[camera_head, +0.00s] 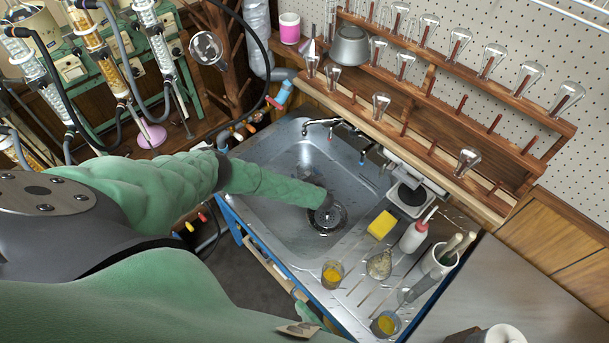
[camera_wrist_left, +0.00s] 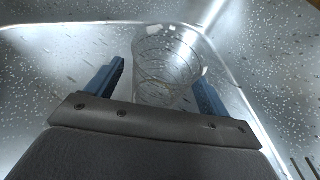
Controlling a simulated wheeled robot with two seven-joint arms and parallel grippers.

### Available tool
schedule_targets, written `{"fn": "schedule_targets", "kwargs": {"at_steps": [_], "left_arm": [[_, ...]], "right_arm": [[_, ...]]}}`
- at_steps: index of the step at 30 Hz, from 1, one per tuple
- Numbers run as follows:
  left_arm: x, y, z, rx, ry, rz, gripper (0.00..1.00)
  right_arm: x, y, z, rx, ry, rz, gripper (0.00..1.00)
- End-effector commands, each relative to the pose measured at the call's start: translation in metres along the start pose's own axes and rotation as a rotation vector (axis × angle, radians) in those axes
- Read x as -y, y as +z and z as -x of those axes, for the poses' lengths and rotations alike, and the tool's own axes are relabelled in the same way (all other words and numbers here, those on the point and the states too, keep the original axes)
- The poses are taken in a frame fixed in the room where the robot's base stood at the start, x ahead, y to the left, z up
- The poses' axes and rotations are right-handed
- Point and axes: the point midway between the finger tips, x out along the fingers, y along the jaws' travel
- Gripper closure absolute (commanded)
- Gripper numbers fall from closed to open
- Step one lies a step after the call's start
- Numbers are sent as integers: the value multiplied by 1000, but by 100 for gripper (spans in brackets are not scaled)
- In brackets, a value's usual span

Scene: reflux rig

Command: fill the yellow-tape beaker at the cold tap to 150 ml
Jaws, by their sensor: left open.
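My left arm reaches into the steel sink (camera_head: 262,203). Its gripper (camera_head: 326,206) is low in the basin, over the dark round drain area. In the left wrist view, its two blue fingers (camera_wrist_left: 158,72) stand apart. A clear glass beaker (camera_wrist_left: 168,50) with ring-like lines shows between and beyond them; I cannot tell whether they touch it. Pale patches show on its rim, but no yellow tape can be made out. I cannot make out this beaker in the head view. A chrome tap (camera_head: 320,123) stands at the sink's back edge. My right gripper is out of view.
Right of the basin are a yellow sponge (camera_head: 381,225), a white bottle (camera_head: 414,236) and two small glass vessels with yellow in them (camera_head: 332,274) (camera_head: 385,323). A wooden rack (camera_head: 450,100) with glassware stands behind. The basin's left part is clear.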

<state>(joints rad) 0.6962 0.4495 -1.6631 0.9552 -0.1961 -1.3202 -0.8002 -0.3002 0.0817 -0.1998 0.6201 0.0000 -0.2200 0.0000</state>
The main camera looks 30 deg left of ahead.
Motion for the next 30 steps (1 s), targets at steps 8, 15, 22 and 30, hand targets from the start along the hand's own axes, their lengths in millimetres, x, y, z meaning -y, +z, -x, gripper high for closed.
{"fn": "schedule_targets", "kwargs": {"at_steps": [8, 15, 22, 30], "left_arm": [[0, -4, 35, -3, -2, 1, 20], [0, -2, 62, -2, -1, 1, 20], [0, 0, 71, 0, -1, 0, 20], [-7, 3, 69, 5, 8, -4, 20]], "right_arm": [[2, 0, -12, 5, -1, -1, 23], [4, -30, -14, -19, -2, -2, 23], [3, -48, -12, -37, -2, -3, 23], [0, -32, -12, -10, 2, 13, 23]]}}
